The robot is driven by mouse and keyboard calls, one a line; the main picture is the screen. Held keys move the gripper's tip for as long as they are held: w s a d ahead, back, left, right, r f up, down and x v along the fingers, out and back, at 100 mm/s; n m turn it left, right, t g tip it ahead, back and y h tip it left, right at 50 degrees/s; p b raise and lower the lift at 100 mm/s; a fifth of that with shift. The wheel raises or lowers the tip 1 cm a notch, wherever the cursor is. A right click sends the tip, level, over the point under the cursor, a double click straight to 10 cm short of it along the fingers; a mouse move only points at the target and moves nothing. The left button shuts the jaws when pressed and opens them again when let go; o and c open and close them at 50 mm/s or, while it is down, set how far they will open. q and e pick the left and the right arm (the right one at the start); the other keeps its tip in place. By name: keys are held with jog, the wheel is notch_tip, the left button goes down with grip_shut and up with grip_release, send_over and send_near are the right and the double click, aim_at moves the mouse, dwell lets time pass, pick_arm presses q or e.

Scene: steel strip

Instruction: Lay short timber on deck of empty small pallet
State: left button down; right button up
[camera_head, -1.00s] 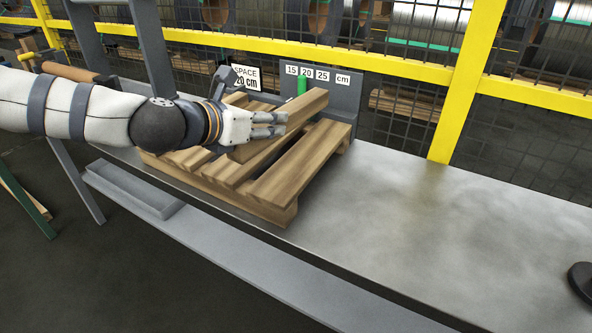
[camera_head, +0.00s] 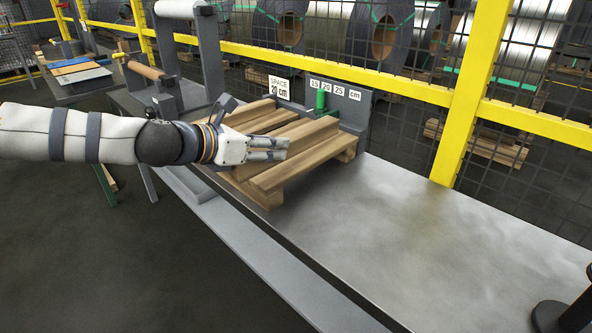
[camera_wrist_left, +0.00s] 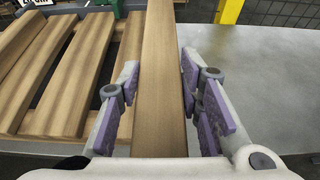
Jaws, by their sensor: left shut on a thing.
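The short timber (camera_head: 316,130) is a plain brown beam over the front-right part of the small wooden pallet (camera_head: 268,196). My left gripper (camera_head: 268,149) is shut on its near end. In the left wrist view the timber (camera_wrist_left: 160,60) runs straight out between the purple-padded fingers. The pallet's deck boards (camera_wrist_left: 75,75) show to its left there, with bare gaps between them. The timber looks very close to the deck, but I cannot tell whether it touches. It hides part of the deck beneath. My right gripper is not in view.
A yellow-framed mesh fence (camera_head: 455,120) runs along the back.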

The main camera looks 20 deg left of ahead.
pick_arm(q)
jog(key=shift+s, duration=0.1)
jog(key=shift+w+d+f, duration=0.2)
jog(key=shift+d+f, duration=0.05)
jog(key=b, duration=0.3)
send_over(327, 201)
jog(key=f, duration=0.9)
jog(key=shift+s+a+f, duration=0.1)
jog(key=shift+s+a, duration=0.15)
jog(key=shift+s, duration=0.05)
jog(key=f, duration=0.3)
jog(key=shift+w+d+b, duration=0.25)
jog(key=shift+d+b, duration=0.05)
jog(key=shift+d, duration=0.05)
jog(key=shift+f, duration=0.15)
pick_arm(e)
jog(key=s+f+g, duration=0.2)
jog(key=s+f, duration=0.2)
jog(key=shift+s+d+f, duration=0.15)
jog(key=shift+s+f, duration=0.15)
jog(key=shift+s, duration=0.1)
pick_arm(q)
jog(key=shift+f, duration=0.25)
jog(key=c, duration=1.5)
grip_release()
jog(key=shift+f, duration=0.1)
jog(key=o, duration=0.4)
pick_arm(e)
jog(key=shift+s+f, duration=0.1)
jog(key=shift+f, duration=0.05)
